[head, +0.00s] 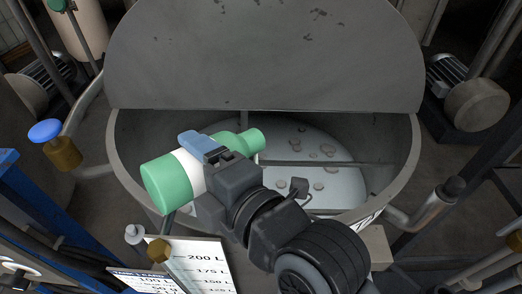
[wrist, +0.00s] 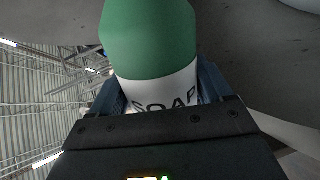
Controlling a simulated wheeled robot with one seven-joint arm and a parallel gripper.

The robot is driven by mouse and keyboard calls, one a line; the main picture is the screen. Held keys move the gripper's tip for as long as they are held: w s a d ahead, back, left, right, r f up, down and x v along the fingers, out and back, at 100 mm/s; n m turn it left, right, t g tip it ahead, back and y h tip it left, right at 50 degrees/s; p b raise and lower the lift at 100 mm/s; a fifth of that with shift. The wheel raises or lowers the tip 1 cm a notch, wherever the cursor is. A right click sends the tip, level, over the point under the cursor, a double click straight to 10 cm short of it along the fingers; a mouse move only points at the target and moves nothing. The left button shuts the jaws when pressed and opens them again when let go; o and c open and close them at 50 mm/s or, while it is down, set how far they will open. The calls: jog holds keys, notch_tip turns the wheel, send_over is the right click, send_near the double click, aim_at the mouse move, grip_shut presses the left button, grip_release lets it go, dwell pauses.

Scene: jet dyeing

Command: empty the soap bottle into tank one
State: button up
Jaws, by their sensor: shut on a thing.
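The soap bottle (head: 168,184) is green with a white band. My gripper (head: 202,158) is shut around its middle. The bottle lies on its side over the near left part of the open tank (head: 405,165), its neck pointing right and inward over the opening. A thin pale streak shows just under the neck; I cannot tell whether it is pouring soap. In the wrist view the bottle (wrist: 150,40) shows between my blue fingers, with "SOAP" partly readable on the band. The tank holds pale liquid with brownish round patches. Its number is not readable.
The grey lid (head: 265,55) stands raised behind the opening. A gauge board (head: 200,262) marked in litres is at the front left. A blue-topped valve (head: 45,131) and blue frame are at left; pipes (head: 435,205) and a motor (head: 476,105) are at right.

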jog(key=shift+w+d+r+m+y+p, duration=0.15)
jog(key=shift+r+m+p, duration=0.1)
jog(key=shift+r+m, duration=0.2)
jog(key=shift+w+d+r+m+y+p, duration=0.15)
jog(key=shift+r+m+p, duration=0.1)
jog(key=shift+r+m, duration=0.15)
dwell(0.6)
